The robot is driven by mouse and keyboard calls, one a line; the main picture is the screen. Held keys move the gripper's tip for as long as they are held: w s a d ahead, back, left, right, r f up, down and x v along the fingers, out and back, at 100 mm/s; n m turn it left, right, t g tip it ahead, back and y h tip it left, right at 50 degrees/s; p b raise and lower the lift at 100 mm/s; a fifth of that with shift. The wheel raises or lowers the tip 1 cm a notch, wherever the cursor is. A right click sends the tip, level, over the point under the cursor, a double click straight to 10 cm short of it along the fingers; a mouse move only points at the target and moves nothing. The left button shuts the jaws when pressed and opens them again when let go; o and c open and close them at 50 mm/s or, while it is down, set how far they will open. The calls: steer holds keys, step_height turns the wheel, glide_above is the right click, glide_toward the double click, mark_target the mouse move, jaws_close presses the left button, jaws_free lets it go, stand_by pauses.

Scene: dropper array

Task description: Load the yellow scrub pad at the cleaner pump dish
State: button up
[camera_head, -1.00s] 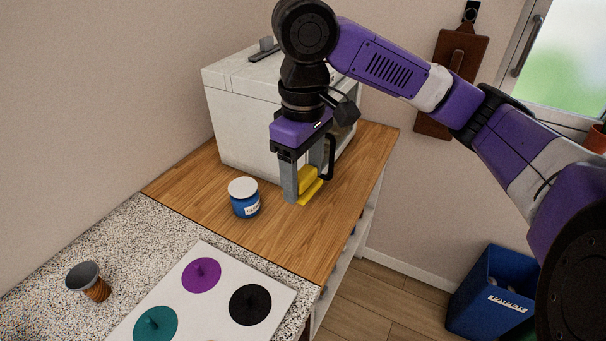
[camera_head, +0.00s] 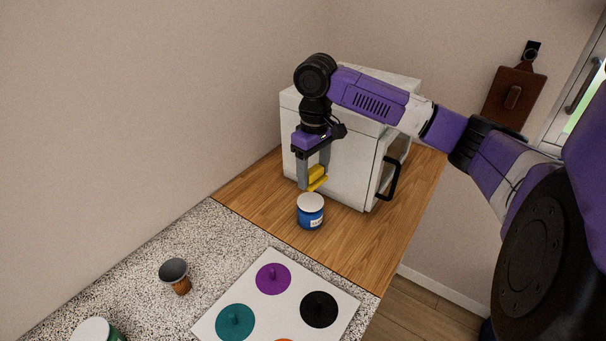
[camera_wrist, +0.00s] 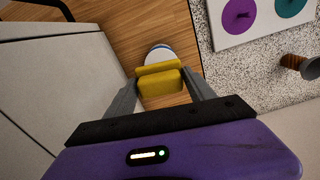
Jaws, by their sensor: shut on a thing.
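The yellow scrub pad (camera_head: 316,177) is held between the fingers of my gripper (camera_head: 314,182), above the wooden counter and in front of the white appliance. In the wrist view the yellow pad (camera_wrist: 160,82) fills the gap between the two grey fingers of my gripper (camera_wrist: 160,85). A blue jar with a white lid (camera_head: 311,212) stands on the wood just below and in front of the pad; its lid (camera_wrist: 160,52) shows partly behind the pad in the wrist view.
The white appliance (camera_head: 335,165) with a black door handle (camera_head: 389,178) stands close behind my gripper. A white-topped container (camera_head: 92,331) is at the lower left.

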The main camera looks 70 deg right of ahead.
mark_target(311, 201)
steer(key=shift+w+f, duration=0.1)
steer(key=shift+w, duration=0.2)
steer(key=shift+n, duration=0.3)
steer(key=shift+w+a+f+b, duration=0.1)
steer(key=shift+f+b, duration=0.4)
steer(key=shift+b, duration=0.1)
step_height(311, 201, down, 5)
steer(key=b, duration=0.4)
steer(key=shift+r+b, duration=0.1)
steer(key=shift+b, duration=0.3)
steer(key=shift+f+b, duration=0.35)
steer(key=shift+f, duration=0.7)
steer(key=shift+r, duration=0.1)
stand_by(0.7)
step_height(311, 201, up, 7)
steer(key=p, duration=0.6)
steer(key=shift+p, duration=0.35)
